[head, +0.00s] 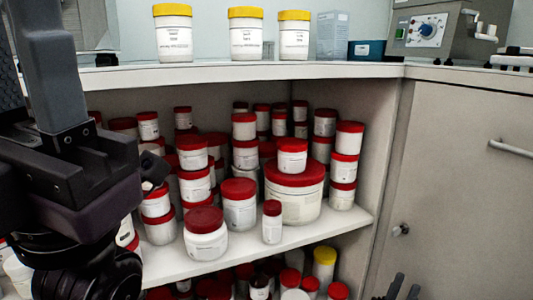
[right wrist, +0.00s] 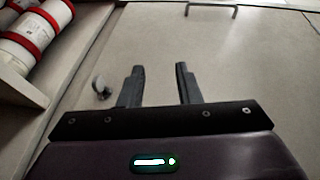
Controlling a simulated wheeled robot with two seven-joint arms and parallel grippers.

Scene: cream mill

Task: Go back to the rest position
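My right gripper (head: 403,287) shows only as two dark fingertips at the bottom edge of the head view, in front of the beige cabinet door. In the right wrist view the gripper (right wrist: 160,69) has its fingers apart with nothing between them. My left arm fills the left side of the head view with dark links. I cannot make out the left gripper's fingers there.
An open shelf (head: 292,238) of red-lidded white jars stands ahead. The counter (head: 250,73) above carries three yellow-lidded jars and a grey device (head: 440,30). The closed door (head: 455,190) has a handle (head: 511,149) and a knob (right wrist: 101,88) left of my right fingers.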

